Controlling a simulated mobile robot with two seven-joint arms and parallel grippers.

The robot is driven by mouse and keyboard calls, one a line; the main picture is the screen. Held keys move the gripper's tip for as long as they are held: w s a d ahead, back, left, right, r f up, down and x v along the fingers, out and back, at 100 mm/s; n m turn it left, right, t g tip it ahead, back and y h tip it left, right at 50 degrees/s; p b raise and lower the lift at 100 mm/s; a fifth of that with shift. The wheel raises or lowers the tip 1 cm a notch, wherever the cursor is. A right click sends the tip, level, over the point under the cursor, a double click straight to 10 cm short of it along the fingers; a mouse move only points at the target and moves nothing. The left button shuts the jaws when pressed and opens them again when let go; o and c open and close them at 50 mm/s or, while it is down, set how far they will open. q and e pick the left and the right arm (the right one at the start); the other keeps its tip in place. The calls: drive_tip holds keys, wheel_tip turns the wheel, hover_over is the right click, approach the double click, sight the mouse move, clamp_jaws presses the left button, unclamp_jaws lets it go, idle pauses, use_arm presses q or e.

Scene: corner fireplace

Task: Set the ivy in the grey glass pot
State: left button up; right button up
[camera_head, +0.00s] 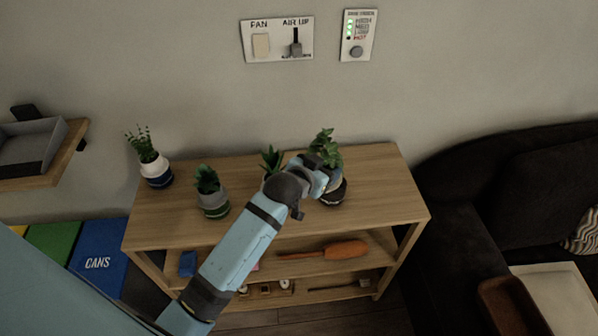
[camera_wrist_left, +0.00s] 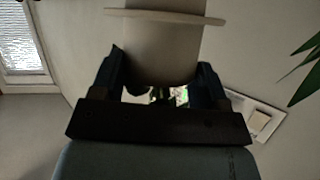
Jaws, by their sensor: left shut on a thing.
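The ivy (camera_head: 325,146) shows its leafy top near the right part of the shelf top, just beyond my left gripper (camera_head: 318,180). The left gripper is shut on a pale grey-beige tapered pot with a wide rim (camera_wrist_left: 163,45), which fills the space between the fingers in the wrist view. Below the ivy and partly behind the gripper is a pot with a grey upper part and a dark base (camera_head: 333,193). The gripper hides the join, so I cannot tell whether the ivy is inside this pot or above it. My right gripper is not in view.
On the wooden shelf (camera_head: 385,215) stand a white-and-blue potted plant (camera_head: 154,171), a grey-and-green potted plant (camera_head: 212,200) and a spiky plant (camera_head: 271,158) partly behind my arm. The shelf top's right end is clear. A dark sofa (camera_head: 460,220) stands to the right.

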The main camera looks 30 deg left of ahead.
use_arm(q)
drive_tip(key=w+f+b, duration=0.4)
drive_tip(key=w+f, duration=0.3)
drive_tip(key=f, duration=0.1)
drive_tip(key=shift+f+m+h+b, duration=0.35)
drive_tip(key=shift+m+h, duration=0.05)
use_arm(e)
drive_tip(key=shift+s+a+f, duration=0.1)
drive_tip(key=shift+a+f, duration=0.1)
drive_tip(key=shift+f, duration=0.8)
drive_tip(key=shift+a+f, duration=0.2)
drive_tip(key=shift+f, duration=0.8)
use_arm(q)
drive_tip(key=shift+p, duration=0.35)
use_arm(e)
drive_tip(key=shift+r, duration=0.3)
use_arm(q)
drive_tip(key=shift+f, duration=0.6)
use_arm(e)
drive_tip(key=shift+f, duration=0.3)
use_arm(q)
drive_tip(key=o, duration=0.8)
